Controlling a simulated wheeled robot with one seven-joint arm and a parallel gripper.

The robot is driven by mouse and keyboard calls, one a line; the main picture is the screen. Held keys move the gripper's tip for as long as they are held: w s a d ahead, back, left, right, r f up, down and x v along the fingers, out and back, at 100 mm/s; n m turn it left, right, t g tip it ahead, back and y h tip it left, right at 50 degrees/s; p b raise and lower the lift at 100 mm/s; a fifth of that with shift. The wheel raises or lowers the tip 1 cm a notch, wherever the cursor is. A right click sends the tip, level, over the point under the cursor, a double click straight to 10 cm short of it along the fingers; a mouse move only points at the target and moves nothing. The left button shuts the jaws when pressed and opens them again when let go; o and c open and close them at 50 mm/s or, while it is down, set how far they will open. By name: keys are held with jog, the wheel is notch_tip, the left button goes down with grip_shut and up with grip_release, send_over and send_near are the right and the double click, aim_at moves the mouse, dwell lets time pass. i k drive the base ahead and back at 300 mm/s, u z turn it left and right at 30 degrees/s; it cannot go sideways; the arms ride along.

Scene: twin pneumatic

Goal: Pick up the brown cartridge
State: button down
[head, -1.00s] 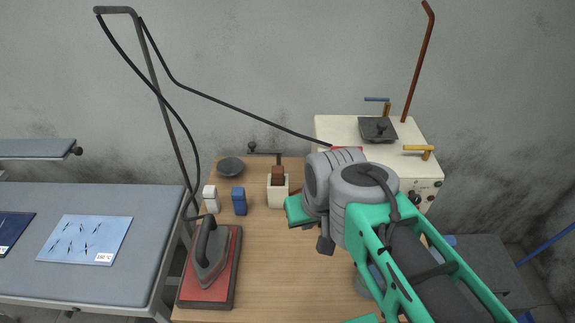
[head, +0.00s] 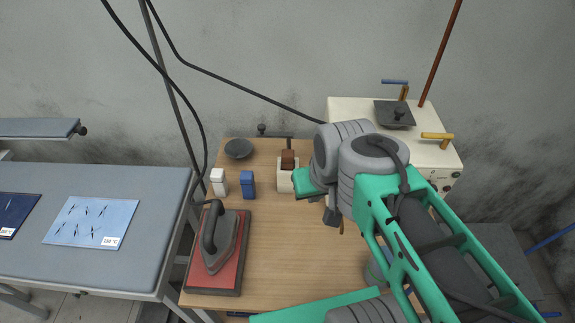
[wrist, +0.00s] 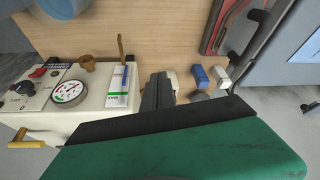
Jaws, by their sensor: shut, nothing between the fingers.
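The brown cartridge (head: 288,159) stands upright in a cream holder (head: 287,180) at the back of the wooden table in the head view. My gripper's fingers are hidden behind my arm in the head view; its green body shows just right of the holder. In the wrist view my gripper (wrist: 159,78) shows dark fingers closed together with nothing between them. A sliver of the cream holder (wrist: 173,79) shows beside the fingers; the cartridge is not visible there.
White (head: 218,182) and blue (head: 247,184) blocks stand left of the holder. A dark bowl (head: 238,149) is behind them. An iron (head: 218,240) rests on a red pad in front. A cream machine (head: 355,108) with knobs and gauge stands at the back right. The table's middle is clear.

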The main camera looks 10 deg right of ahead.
aim_at(288, 156)
jog(key=u, duration=1.55)
jog(key=k, duration=0.85)
jog(key=u, duration=0.65)
jog(key=i, duration=0.5)
